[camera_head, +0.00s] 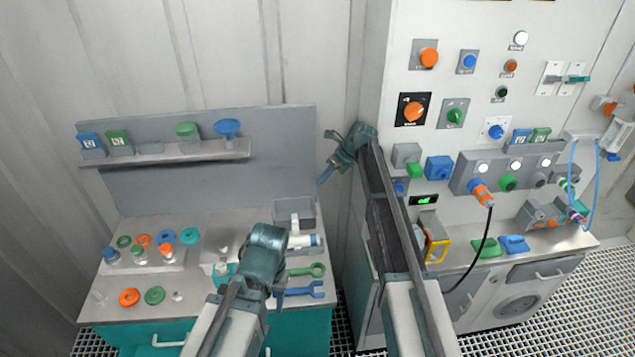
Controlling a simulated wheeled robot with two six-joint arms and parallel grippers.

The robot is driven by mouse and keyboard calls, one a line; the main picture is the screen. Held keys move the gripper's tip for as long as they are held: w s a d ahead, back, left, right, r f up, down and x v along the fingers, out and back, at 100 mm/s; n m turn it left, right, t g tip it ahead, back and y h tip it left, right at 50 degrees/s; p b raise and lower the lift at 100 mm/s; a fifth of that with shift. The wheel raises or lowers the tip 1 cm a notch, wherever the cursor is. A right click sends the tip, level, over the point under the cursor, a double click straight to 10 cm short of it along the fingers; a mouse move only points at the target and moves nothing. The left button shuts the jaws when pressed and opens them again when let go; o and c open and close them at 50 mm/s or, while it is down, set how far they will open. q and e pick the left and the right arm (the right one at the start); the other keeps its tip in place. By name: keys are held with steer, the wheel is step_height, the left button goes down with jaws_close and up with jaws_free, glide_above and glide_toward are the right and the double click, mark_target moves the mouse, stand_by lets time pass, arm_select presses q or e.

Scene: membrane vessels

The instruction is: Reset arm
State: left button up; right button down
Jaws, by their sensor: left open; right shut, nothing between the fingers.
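My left gripper (264,258) is over the front right part of the workbench (205,305), left of a green wrench (307,270) and a blue wrench (302,290). Its wrist partly hides its fingers, and I see nothing held in it. My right gripper (328,170) is raised between the bench's back panel and the control cabinet. It is shut and empty, pointing left and down, apart from the shelf and the cabinet.
A shelf (165,158) holds blue and green pieces. Coloured rings and small vessels stand at the bench's left, with a grey bin (294,213) at its back right. The control cabinet (450,70) has knobs, plugs and a hanging black cable (488,235).

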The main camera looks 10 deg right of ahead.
steer(key=shift+w+d+r, duration=0.15)
steer(key=shift+d+r, duration=0.05)
steer(key=shift+r, duration=0.1)
